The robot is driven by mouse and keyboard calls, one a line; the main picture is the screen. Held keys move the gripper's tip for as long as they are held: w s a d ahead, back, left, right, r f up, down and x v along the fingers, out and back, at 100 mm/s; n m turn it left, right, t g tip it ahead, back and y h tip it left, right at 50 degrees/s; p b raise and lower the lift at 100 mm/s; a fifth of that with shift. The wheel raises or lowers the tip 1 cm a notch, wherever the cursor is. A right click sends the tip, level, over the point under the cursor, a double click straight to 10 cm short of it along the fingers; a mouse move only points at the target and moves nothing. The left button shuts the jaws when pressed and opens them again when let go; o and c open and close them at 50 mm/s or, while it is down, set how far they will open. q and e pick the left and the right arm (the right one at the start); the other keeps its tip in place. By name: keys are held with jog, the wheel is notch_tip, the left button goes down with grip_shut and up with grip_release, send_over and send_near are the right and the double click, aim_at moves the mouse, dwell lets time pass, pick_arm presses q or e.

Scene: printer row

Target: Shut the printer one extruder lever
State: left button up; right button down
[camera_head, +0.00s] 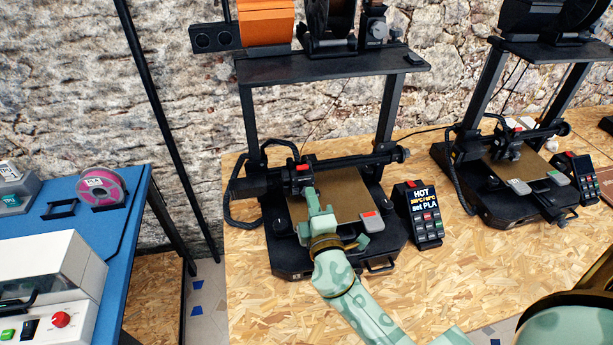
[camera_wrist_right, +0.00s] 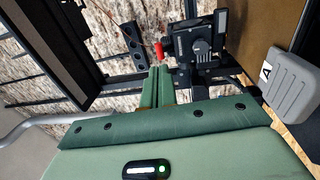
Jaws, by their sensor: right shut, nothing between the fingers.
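Printer one (camera_head: 386,120) is the black frame printer in the middle of the head view. Its extruder (camera_head: 301,185) hangs on the crossbar at the left, over the tan bed (camera_head: 352,200); it also shows as a dark block in the wrist view (camera_wrist_right: 200,45). The small red extruder lever (camera_wrist_right: 158,49) sticks out beside it, and red also shows on top of the extruder in the head view. My right gripper (camera_head: 311,193) is shut and empty in front of the extruder. In the wrist view its fingertips (camera_wrist_right: 158,72) are just below the red lever; contact cannot be told. My left gripper is not in view.
A control box (camera_head: 423,214) reading HOT and PLA stands right of printer one. A second printer (camera_head: 483,95) stands further right. A blue table (camera_head: 90,235) with a pink spool (camera_head: 101,186) is at the left. The front of the wooden bench is partly clear.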

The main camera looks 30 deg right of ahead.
aim_at(303, 169)
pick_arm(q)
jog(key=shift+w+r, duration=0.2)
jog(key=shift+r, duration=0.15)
pick_arm(e)
jog(key=x, duration=0.6)
pick_arm(q)
jog(key=shift+p, duration=0.3)
